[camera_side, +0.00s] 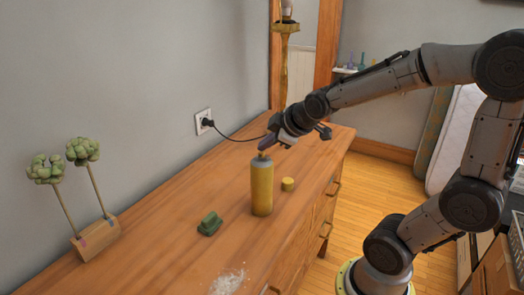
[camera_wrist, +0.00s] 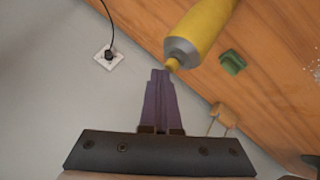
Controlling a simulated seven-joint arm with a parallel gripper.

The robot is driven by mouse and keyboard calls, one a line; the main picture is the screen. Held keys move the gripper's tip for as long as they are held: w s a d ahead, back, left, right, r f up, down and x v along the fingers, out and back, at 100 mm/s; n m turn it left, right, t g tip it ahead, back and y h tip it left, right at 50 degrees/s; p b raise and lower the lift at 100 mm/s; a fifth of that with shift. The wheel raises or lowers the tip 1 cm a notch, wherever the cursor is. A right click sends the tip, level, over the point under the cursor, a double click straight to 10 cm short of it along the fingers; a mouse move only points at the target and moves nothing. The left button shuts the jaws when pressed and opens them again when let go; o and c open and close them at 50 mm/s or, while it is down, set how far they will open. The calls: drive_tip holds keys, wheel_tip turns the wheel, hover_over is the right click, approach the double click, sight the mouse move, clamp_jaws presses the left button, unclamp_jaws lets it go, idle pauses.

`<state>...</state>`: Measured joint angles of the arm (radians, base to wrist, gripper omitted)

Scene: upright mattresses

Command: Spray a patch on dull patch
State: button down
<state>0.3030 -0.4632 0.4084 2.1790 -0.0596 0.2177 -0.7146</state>
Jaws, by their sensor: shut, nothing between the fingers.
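A yellow spray can (camera_side: 261,188) with a grey shoulder and a small yellow nozzle stands upright on the wooden dresser. It also shows in the wrist view (camera_wrist: 200,30). My gripper (camera_side: 266,142) is just above the can's top, its purple fingers shut and empty. In the wrist view the fingertips (camera_wrist: 160,74) are close beside the nozzle; I cannot tell whether they touch it. A yellow cap (camera_side: 288,184) stands right of the can. A pale speckled patch (camera_side: 228,283) lies on the dresser top near the front; its edge shows in the wrist view (camera_wrist: 317,72).
A green block (camera_side: 209,223) lies left of the can. A wooden stand (camera_side: 95,239) with two green tufted stalks is at the left. A plug and cord (camera_side: 208,122) run from the wall socket. A brass lamp post (camera_side: 284,70) stands behind. The dresser top between the block and stand is clear.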

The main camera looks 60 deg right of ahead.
drive_tip(key=shift+r, duration=0.3)
wheel_tip(320, 180, up, 6)
idle(0.7)
idle(2.4)
drive_tip(key=shift+f, duration=2.95)
drive_tip(key=shift+f, duration=0.1)
